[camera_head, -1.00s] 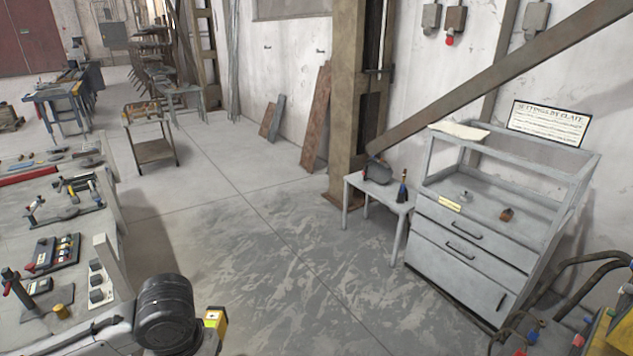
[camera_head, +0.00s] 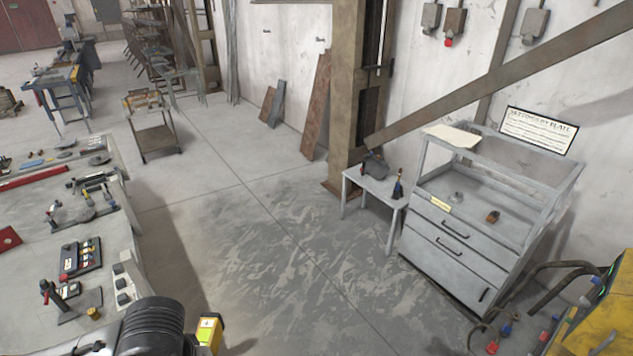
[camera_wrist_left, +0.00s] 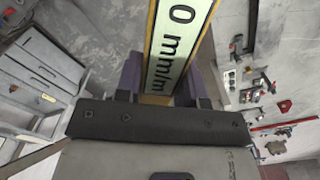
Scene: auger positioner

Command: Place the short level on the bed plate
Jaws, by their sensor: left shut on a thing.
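The short level is a yellow bar with a pale face. It stands up at the bottom of the head view (camera_head: 208,335), beside my dark left wrist. In the left wrist view the level (camera_wrist_left: 178,38) shows large, with "0 mm/m" printed on it. My left gripper (camera_wrist_left: 165,82) is shut on it, one finger on each side. The level is in the air over the floor, apart from the bench and cabinet. I cannot pick out the bed plate with certainty in either view. My right gripper is not in view.
A bench (camera_head: 75,220) with clamps and tools runs along the left. A grey drawer cabinet (camera_head: 460,255) and small table (camera_head: 372,184) stand at the right. A yellow machine part (camera_head: 605,315) with hoses fills the lower right corner. The floor between is open.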

